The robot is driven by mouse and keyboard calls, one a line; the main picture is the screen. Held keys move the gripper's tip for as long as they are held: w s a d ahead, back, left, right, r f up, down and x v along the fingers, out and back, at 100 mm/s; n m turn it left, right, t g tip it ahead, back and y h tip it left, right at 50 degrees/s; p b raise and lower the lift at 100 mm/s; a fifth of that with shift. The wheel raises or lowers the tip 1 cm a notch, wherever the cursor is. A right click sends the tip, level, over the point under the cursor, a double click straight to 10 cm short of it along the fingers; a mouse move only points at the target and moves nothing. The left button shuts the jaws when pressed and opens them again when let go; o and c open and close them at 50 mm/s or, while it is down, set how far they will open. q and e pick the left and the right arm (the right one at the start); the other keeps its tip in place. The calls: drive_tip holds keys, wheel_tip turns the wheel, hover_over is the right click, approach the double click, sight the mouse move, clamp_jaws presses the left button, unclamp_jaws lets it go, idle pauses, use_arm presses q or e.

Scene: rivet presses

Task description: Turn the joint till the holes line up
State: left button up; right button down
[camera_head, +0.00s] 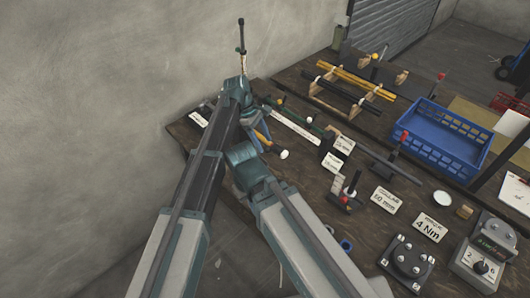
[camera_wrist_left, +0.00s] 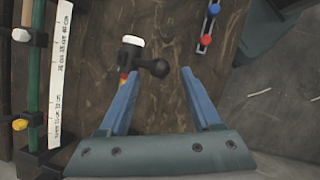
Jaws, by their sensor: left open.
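My left gripper (camera_wrist_left: 160,95) is open, with its two blue fingers apart over the dark wooden bench. In the head view the gripper (camera_head: 262,138) is partly hidden by my arm. A dark piece with a white round end (camera_wrist_left: 133,42) and a black rounded end lies near the tip of the left-hand finger; contact cannot be told. Its white end also shows in the head view (camera_head: 284,154). A narrow bar with a blue and a red knob (camera_wrist_left: 207,32) lies beyond the right-hand finger. I cannot tell which piece is the joint, and no holes can be made out. My right gripper is not in view.
A white ruler strip (camera_wrist_left: 60,75) and green bar (camera_wrist_left: 34,70) run along the left. A blue crate (camera_head: 442,140), a rack of rods (camera_head: 352,88), a 4 Nm card (camera_head: 429,227) and a dial box (camera_head: 485,258) stand on the bench. A wall borders the left.

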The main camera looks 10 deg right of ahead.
sight(274, 150)
use_arm(q)
drive_tip(key=shift+b+x, duration=0.7)
drive_tip(key=shift+x, duration=0.55)
clamp_jaws()
drive_tip(key=shift+s, duration=0.1)
idle(0.4)
